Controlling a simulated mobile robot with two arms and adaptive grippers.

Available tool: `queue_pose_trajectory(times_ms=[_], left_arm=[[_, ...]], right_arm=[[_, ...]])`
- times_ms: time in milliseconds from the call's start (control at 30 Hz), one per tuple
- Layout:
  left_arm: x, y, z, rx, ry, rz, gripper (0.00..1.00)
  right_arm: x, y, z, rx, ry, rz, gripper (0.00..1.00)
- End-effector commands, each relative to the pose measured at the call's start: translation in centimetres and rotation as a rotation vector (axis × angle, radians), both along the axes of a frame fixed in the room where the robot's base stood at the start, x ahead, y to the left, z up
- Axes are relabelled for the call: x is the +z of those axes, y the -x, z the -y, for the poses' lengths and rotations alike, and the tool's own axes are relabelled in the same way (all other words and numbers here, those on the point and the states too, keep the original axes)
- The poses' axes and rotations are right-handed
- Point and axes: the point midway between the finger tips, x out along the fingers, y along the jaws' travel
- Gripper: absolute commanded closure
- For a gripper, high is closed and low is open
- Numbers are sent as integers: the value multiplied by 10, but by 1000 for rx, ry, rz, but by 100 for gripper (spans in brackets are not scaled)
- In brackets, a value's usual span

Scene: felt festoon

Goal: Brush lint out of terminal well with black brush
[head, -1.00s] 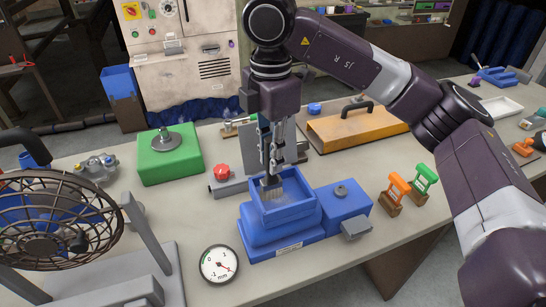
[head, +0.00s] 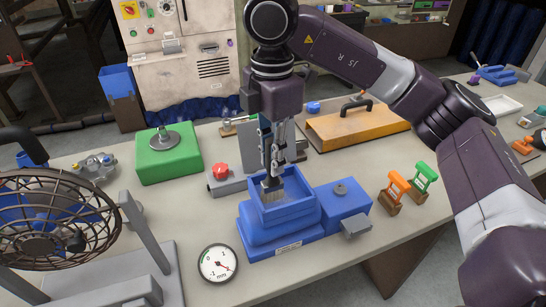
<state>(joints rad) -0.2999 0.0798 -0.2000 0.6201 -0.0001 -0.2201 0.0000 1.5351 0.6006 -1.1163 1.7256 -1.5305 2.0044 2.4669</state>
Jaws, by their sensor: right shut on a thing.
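A blue box-shaped fixture with an open square well (head: 290,214) stands on the bench in the middle of the head view. My right gripper (head: 272,168) points straight down over the well and is shut on a brush (head: 271,190). Whether the bristle tips touch the well floor, and whether lint lies there, I cannot tell. My left gripper is not in view.
A round dial gauge (head: 218,263) lies left of the fixture, with a caged fan (head: 45,225) farther left. A green block (head: 168,158) and a red knob (head: 221,171) stand behind. Orange (head: 395,187) and green (head: 424,177) handled stamps stand right.

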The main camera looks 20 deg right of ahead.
Motion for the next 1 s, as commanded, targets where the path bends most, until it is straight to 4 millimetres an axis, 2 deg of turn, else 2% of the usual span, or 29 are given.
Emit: queue_pose_trajectory(times_ms=[167, 700, 1000], left_arm=[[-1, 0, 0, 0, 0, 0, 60], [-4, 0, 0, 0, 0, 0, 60], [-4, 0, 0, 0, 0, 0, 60]], right_arm=[[0, 0, 4, -1, 0, 1, 100], [1, -1, 39, -1, 0, 2, 100], [1, -1, 39, 0, 0, 1, 100]])
